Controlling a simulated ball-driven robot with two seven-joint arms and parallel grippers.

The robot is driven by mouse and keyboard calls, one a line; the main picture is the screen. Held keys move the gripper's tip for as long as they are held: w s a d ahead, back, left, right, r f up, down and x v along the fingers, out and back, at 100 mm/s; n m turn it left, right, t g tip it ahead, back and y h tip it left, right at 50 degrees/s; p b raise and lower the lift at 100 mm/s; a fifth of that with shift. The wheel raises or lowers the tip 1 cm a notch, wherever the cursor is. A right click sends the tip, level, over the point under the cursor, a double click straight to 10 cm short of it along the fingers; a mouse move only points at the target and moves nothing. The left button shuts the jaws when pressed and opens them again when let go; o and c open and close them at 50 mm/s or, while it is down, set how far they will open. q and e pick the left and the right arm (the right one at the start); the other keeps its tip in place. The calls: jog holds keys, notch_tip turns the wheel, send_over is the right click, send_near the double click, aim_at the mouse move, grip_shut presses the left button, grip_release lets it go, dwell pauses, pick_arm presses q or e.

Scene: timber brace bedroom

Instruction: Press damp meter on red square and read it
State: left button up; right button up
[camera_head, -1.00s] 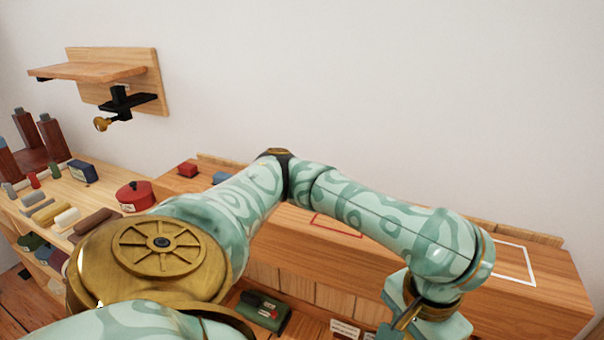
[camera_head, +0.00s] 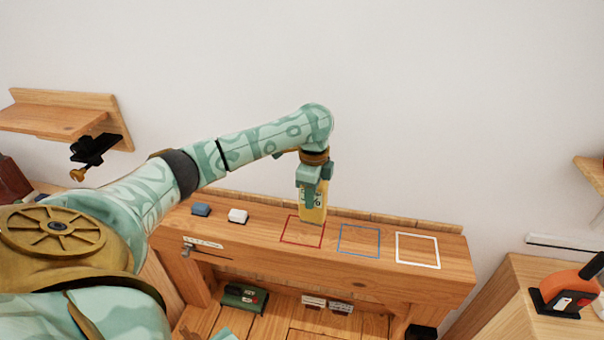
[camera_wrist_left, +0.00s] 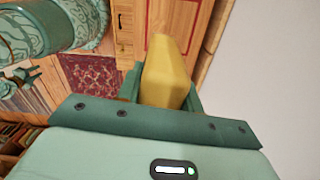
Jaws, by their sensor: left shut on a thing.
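The damp meter (camera_head: 312,207) is a yellow block with dark marks on its face. My left gripper (camera_head: 313,200) is shut on it and holds it upright, pointing down. In the head view the meter's lower end overlaps the red square outline (camera_head: 301,243) on the wooden bench top; I cannot tell whether it touches the wood. In the left wrist view the yellow meter (camera_wrist_left: 166,75) sits between the green fingers. Its reading is too small to make out. My right gripper is not in view.
A blue square outline (camera_head: 359,240) and a white one (camera_head: 418,251) lie to the right on the bench (camera_head: 250,255).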

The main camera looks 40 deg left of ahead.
aim_at(304, 208)
pick_arm(q)
jog(key=a+m, duration=0.1)
jog(key=m, duration=0.1)
jog(key=a+m, duration=0.1)
jog(key=m, duration=0.1)
jog(key=shift+w+a+f, duration=0.1)
jog(key=shift+w+a, duration=0.1)
jog(key=shift+a, duration=0.05)
jog(key=m, duration=0.3)
jog(key=shift+a+f, duration=0.2)
jog(key=shift+a, duration=0.15)
notch_tip(304, 208, down, 5)
jog(key=b, duration=0.7)
jog(key=shift+w, duration=0.1)
jog(key=shift+f+b, duration=0.45)
jog(key=shift+b, duration=0.45)
jog(key=shift+f, duration=0.45)
jog(key=shift+f+p, duration=0.15)
jog(key=shift+p, duration=0.3)
dwell(1.3)
